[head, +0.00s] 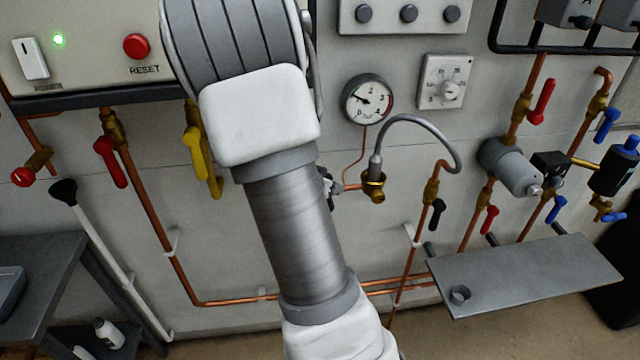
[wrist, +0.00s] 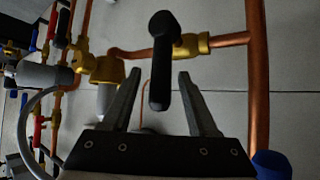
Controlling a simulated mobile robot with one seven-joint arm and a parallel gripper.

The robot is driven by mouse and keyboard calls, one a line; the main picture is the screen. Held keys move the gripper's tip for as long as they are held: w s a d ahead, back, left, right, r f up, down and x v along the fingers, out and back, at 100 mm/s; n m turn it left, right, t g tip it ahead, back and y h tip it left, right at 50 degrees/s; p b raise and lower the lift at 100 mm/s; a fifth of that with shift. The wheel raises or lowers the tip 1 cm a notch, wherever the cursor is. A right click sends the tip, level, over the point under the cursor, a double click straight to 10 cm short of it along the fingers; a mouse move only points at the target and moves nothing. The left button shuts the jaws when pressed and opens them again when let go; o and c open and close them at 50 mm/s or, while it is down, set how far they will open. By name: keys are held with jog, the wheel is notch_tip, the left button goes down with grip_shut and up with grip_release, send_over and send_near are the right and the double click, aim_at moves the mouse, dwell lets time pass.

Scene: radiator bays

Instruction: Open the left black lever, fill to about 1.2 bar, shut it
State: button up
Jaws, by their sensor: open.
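The left black lever (wrist: 160,75) fills the middle of the wrist view, on a brass valve (wrist: 192,45) in a copper pipe. My gripper (wrist: 160,74) is open, one finger on each side of the lever's handle in the picture. I cannot tell whether either finger touches it. In the head view only a small dark part of this lever (head: 328,186) shows beside my arm, which hides my gripper. The pressure gauge (head: 367,99) is on the wall; its needle points left and slightly up, below the 2 mark. The exact reading is too small to tell.
Yellow (head: 198,160) and red (head: 110,162) levers are at left. A grey shelf (head: 525,275) juts out at lower right. A copper pipe (wrist: 258,90) runs beside my gripper in the wrist view.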

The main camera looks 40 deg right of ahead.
jog(key=p+v, duration=0.6)
jog(key=v, duration=1.1)
jog(key=shift+p, duration=0.4)
jog(key=shift+a, duration=0.1)
